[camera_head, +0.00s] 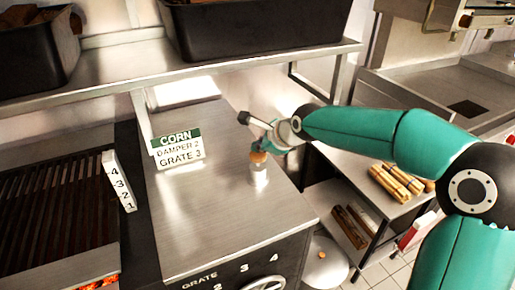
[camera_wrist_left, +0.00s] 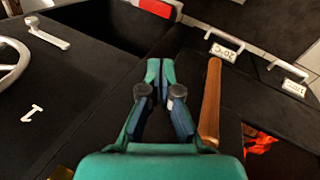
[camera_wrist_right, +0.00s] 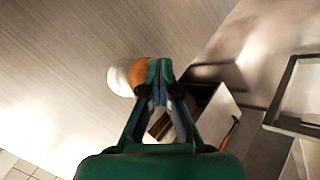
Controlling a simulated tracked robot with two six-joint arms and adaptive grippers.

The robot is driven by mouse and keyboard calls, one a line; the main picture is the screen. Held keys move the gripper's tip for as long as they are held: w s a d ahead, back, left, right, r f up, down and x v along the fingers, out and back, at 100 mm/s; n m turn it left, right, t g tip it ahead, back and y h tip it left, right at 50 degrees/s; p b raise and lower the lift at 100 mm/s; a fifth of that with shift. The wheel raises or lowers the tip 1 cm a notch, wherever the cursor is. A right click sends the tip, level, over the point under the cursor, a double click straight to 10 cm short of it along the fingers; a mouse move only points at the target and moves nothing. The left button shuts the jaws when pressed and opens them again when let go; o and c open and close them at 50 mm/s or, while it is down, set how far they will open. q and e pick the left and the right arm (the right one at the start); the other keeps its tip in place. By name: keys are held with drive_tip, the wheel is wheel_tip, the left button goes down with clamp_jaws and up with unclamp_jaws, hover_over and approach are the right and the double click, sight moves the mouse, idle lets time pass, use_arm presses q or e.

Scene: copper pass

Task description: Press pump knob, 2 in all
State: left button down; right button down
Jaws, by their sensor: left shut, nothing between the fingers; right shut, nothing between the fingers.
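A small pump with a pale body (camera_head: 259,176) and an orange-brown knob (camera_head: 258,157) stands upright on the steel counter (camera_head: 200,230). My right gripper (camera_head: 258,146) is shut and empty, its fingertips at or just above the knob in the head view. In the right wrist view the knob (camera_wrist_right: 139,78) lies just left of and partly behind the closed fingertips (camera_wrist_right: 160,65); I cannot tell whether they touch. My left gripper (camera_wrist_left: 160,64) is shut and empty in the left wrist view, near a dark front with a wooden handle (camera_wrist_left: 211,104). The left gripper is not in the head view.
A sign reading CORN, DAMPER 2, GRATE 3 (camera_head: 178,149) stands behind the pump. A grill grate (camera_head: 55,205) with glowing coals lies at left. A shelf with dark bins (camera_head: 255,30) runs above the counter. A handwheel (camera_head: 265,284) is on the front.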

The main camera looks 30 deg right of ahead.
sight(259, 154)
drive_tip(key=shift+f+b, duration=0.4)
drive_tip(key=shift+f, duration=0.25)
drive_tip(key=shift+r, duration=0.1)
idle(0.4)
drive_tip(key=shift+r+p, duration=1.65)
drive_tip(key=shift+r, duration=0.45)
wheel_tip(259, 154, up, 5)
drive_tip(key=p, duration=0.3)
drive_tip(key=shift+p, duration=0.4)
